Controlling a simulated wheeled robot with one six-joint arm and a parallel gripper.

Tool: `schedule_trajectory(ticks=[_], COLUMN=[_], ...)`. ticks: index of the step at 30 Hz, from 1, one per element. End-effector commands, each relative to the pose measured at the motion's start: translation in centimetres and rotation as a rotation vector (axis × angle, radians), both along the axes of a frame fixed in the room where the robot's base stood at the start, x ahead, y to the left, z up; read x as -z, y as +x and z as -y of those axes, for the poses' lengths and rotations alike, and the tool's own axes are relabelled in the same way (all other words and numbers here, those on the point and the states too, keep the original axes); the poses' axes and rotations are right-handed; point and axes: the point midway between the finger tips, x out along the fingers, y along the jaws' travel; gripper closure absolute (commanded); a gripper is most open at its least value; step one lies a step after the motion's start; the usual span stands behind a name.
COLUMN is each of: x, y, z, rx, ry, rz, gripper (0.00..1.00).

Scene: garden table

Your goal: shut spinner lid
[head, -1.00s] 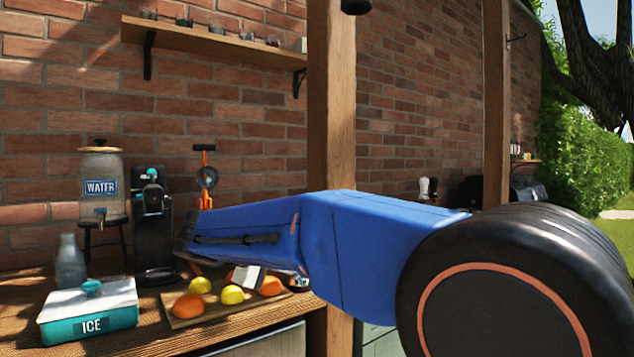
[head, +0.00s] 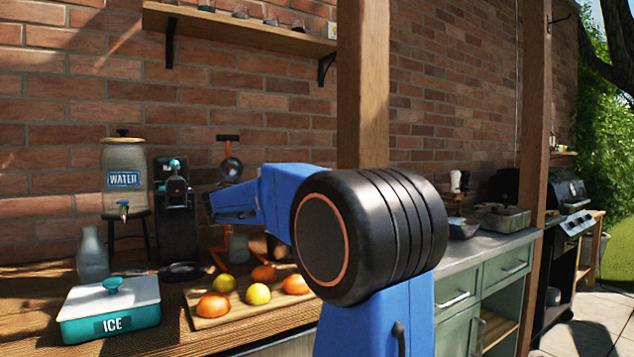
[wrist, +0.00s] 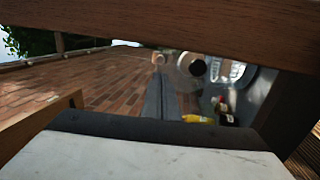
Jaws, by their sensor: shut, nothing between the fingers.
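I cannot make out a spinner or its lid in either view. My gripper (head: 211,209) shows small in the head view, at the left end of my blue arm. It is shut and empty. It points left and is seen in front of the orange-framed press (head: 231,170), high over the counter. A large pale slab with a dark edge (wrist: 150,155) fills the bottom of the wrist view; I cannot tell what it is. My arm hides part of the counter behind it.
The wooden counter (head: 50,275) holds a teal ICE box (head: 110,312), a glass bottle (head: 92,258), a WATER dispenser (head: 124,180), a black machine (head: 175,220) and a board (head: 270,316) with several fruits. A wooden post (head: 362,90) stands behind my arm. Green cabinets (head: 505,268) and a grill (head: 568,215) stand right.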

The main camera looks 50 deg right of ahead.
Motion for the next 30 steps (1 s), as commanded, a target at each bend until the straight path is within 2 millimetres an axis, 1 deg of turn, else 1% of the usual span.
schedule_trajectory(ticks=[3,18,24,30], x=[-0.4,-1.7,-2.0,-2.1], y=[-0.6,-2.7,-3.1,-3.3], z=[1.9,9.0,10.6,11.1], rx=[0.003,0.002,0.001,-0.001], ry=[0.001,0.001,0.002,0.002], rz=[0.001,0.000,0.001,0.000], gripper=[1.00,1.00,1.00,1.00])
